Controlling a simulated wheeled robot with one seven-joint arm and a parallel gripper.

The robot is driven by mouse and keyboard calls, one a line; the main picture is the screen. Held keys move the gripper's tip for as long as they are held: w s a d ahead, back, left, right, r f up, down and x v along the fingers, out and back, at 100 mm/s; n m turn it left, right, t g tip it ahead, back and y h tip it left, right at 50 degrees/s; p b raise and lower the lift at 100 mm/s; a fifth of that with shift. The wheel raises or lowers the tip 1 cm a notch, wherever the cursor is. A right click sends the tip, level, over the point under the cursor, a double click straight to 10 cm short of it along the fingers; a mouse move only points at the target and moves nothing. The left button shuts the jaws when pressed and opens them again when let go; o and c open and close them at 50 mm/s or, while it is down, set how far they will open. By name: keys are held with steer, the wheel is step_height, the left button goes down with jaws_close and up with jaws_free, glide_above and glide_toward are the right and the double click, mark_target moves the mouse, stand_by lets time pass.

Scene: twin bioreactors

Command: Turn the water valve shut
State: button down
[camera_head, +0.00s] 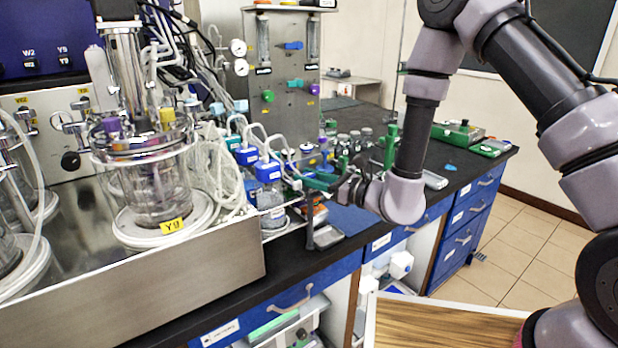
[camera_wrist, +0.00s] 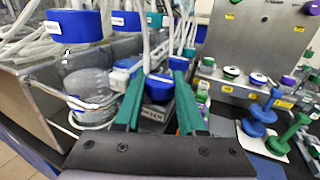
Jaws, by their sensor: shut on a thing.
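My gripper (camera_wrist: 158,76) has two green fingers on either side of a blue cap-like piece (camera_wrist: 160,91), and is shut on it. I cannot tell whether this piece is the water valve. In the head view my gripper (camera_head: 316,182) is low over the bench beside the blue-capped bottles; its fingertips and what they hold are hard to make out there. The upright metal panel (camera_head: 285,75) carries green and purple knobs and a blue handle (camera_head: 293,45). In the wrist view the panel (camera_wrist: 262,40) stands to the right. No valve is clearly marked as water.
A blue-capped bottle (camera_wrist: 88,80) with tubing is close on the left of my gripper. Blue and green dumbbell-shaped pieces (camera_wrist: 288,135) stand to the right. The glass bioreactor (camera_head: 150,180) is at the left. The black bench top (camera_head: 460,165) has some clear room at the right.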

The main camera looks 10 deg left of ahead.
steer(key=c, duration=0.5)
jaws_free()
steer(key=v, duration=1.1)
